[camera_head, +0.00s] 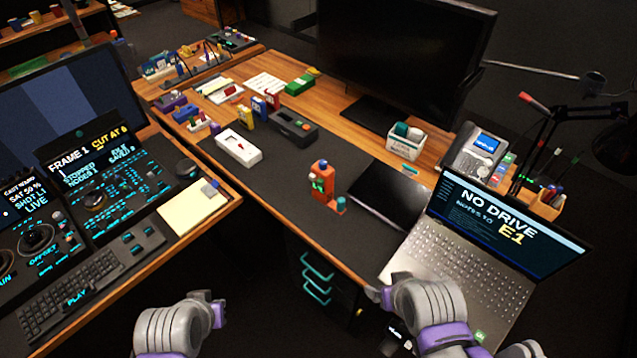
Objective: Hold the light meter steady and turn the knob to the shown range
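An upright orange device (323,184) with a small green display stands on the dark desk mat; it looks most like the light meter, but I cannot tell for certain. A teal knob-like part (341,203) sits low at its right side; the range marks are too small to read. My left gripper (214,308) is low in the picture, left of the device and apart from it. My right gripper (380,297) is below and right of it, near the laptop's front left corner, also apart. Neither holds anything that I can see. Their finger gaps are not clear.
A white box (238,148) and a dark box (292,126) lie behind the device. A black tablet (388,194) and an open laptop (470,262) are to its right. A control console (100,200) fills the left. The mat (285,205) around the device is mostly clear.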

